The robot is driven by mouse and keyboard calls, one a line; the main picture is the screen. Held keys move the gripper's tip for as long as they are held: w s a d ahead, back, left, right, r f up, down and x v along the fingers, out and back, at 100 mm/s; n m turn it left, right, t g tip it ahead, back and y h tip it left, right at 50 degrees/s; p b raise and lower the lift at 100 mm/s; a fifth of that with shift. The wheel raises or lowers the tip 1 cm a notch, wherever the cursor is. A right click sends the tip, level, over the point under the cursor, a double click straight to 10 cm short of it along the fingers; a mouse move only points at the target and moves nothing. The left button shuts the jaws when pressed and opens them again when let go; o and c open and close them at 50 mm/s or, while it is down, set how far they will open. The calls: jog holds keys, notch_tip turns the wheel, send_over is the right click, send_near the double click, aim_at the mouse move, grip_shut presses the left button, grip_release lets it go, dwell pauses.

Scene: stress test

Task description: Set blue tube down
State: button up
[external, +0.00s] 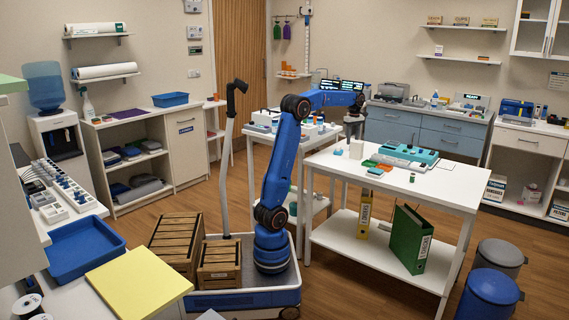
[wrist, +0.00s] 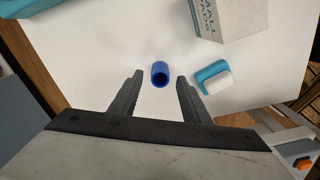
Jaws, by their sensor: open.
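The blue tube (wrist: 160,69) shows in the wrist view on the white table (wrist: 100,55), with its dark open end facing the camera. My gripper (wrist: 159,79) is open, with one dark finger on each side of the tube near the fingertips. Gaps show between the tube and both fingers. I cannot tell whether the tube's base touches the table. In the external view my gripper (external: 357,104) is small and dark at the end of the blue arm, above the far left part of the white table (external: 440,190). I cannot make out the tube there.
A white pads box (wrist: 229,18) stands beyond the tube to the right. A teal and white item (wrist: 213,77) lies right of the right finger. A teal device (external: 408,155) and a green tray (external: 382,161) occupy the table's middle. The table's front right is mostly clear.

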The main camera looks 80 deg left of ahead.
notch_tip(320, 180, up, 9)
jog(key=shift+r, duration=0.2)
jog(key=shift+d, duration=0.15)
jog(key=s+d+m, duration=0.1)
jog(key=d, duration=0.3)
jog(key=s+d+m, duration=0.2)
jog(key=d, duration=0.2)
jog(key=s+d+m, duration=0.1)
jog(key=d, duration=0.3)
jog(key=shift+s+d+m+t, duration=0.1)
jog(key=shift+s+m+t, duration=0.1)
jog(key=shift+m+t, duration=0.2)
jog(key=s+d+f+m+t, duration=0.1)
jog(key=s+d+f+m, duration=0.15)
jog(key=s+d, duration=0.35)
jog(key=s+d+f+m, duration=0.2)
jog(key=s+d+m, duration=0.15)
jog(key=d, duration=0.35)
jog(key=s+d+f+m+t, duration=0.1)
jog(key=s+d+f+m, duration=0.4)
jog(key=s+f, duration=0.3)
jog(key=s+d+f+m+t, duration=0.2)
jog(key=s+d+f+m, duration=0.4)
jog(key=s+f, duration=0.3)
jog(key=shift+s+d+m, duration=0.3)
jog(key=shift+s+d, duration=0.25)
jog(key=shift+d, duration=0.1)
